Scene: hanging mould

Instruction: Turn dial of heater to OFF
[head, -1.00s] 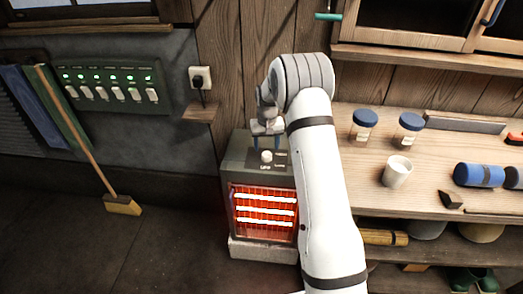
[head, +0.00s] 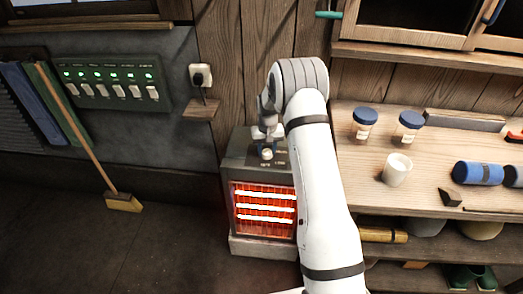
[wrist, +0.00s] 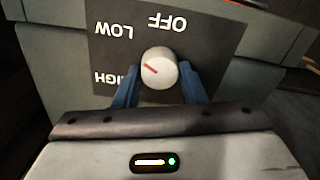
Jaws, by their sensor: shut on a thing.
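The heater (head: 233,163) stands on the floor left of the workbench, its bars glowing orange. Its white round dial (head: 267,154) is on the top panel. In the wrist view the dial (wrist: 160,60) has a red mark pointing to the left side, where LOW and HIGH are printed. OFF (wrist: 167,23) is printed above it, upside down. My gripper (head: 268,148) is over the heater top, with its blue fingers down on either side of the dial. In the wrist view my gripper (wrist: 158,77) is shut on the dial.
The workbench (head: 350,170) to the right holds a white mug (head: 397,170), blue-lidded jars (head: 365,125) and a blue roll (head: 480,174). A wall socket (head: 201,75) and switch panel (head: 110,82) are behind to the left. A broom (head: 122,202) leans at the left; the floor between is clear.

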